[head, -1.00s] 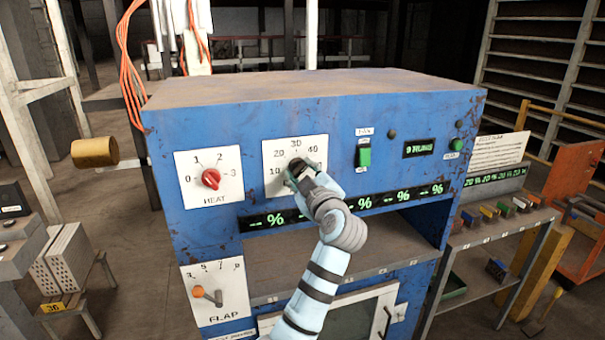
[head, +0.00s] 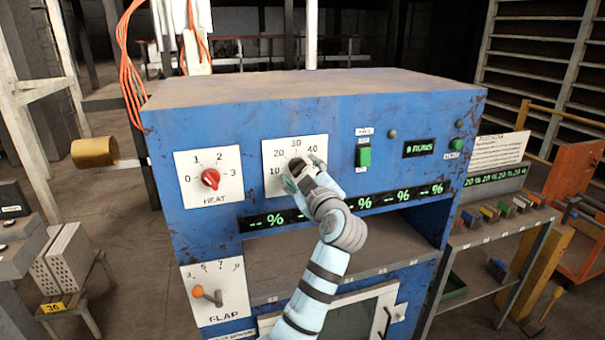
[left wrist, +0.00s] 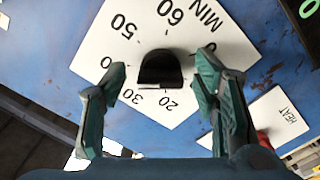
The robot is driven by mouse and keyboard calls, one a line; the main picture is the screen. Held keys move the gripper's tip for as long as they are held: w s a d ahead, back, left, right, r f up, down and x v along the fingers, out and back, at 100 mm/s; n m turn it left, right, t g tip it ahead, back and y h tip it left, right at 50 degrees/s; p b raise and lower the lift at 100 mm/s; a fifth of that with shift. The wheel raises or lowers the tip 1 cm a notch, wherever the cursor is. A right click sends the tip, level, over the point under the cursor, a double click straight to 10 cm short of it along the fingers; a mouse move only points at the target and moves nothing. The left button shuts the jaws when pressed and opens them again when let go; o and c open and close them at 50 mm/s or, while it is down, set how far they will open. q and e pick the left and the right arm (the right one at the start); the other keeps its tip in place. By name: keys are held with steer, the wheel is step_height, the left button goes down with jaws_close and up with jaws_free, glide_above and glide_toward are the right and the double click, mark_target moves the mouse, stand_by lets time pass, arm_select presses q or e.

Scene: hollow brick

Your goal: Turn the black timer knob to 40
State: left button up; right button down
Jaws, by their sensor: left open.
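The black timer knob (left wrist: 160,68) sits on a white dial plate (left wrist: 110,45) with numbers and "MIN". In the head view, the plate (head: 270,150) is on the blue machine's front, with 10 to 40 showing; the knob is mostly hidden there behind my gripper. I cannot tell the knob's exact setting. My left gripper (head: 303,173) is in front of the plate. In the left wrist view, its two teal fingers (left wrist: 165,95) are spread apart, one on each side of the knob, with gaps showing. My right gripper is not in view.
The blue machine (head: 400,110) also carries a red HEAT knob (head: 210,179), an orange FLAP lever (head: 207,295), a green switch (head: 363,156) and a small display (head: 419,148). An open shelf (head: 400,245) lies below. A bench with coloured items stands at right.

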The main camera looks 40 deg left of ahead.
arm_select(q)
steer(key=v, duration=0.7)
steer(key=shift+d, duration=0.3)
steer(key=shift+s+a, duration=0.1)
steer(key=shift+a, duration=0.05)
